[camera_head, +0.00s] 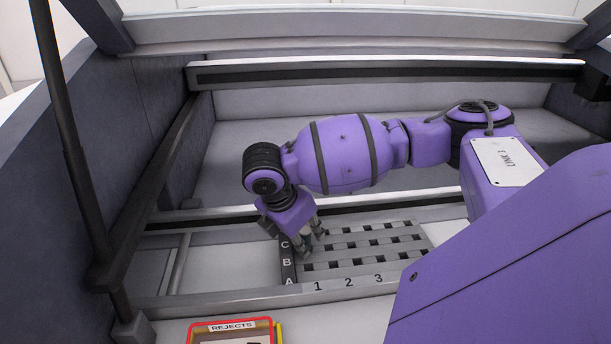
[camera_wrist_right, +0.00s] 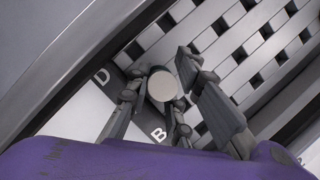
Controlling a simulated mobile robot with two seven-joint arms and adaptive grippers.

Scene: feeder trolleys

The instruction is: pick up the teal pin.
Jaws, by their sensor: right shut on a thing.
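My right gripper (camera_head: 311,243) is over the label edge of the slotted rack, near the letter C. It is shut on the teal pin (camera_head: 303,239), which shows only as a small dark teal patch between the fingers. In the right wrist view my right gripper (camera_wrist_right: 172,98) has its fingers on either side of the pin, whose pale round end (camera_wrist_right: 162,85) faces the camera. The pin's lower part is hidden, so I cannot tell whether it is clear of the rack. My left gripper is not in view.
The grey rack (camera_head: 340,273) has rows of square holes, letters at its left side and numbers along its front. A red-and-yellow rejects tray (camera_head: 232,325) lies in front. Trolley rails and a dark left side wall (camera_head: 130,130) enclose the area. Bare surface lies left of the rack.

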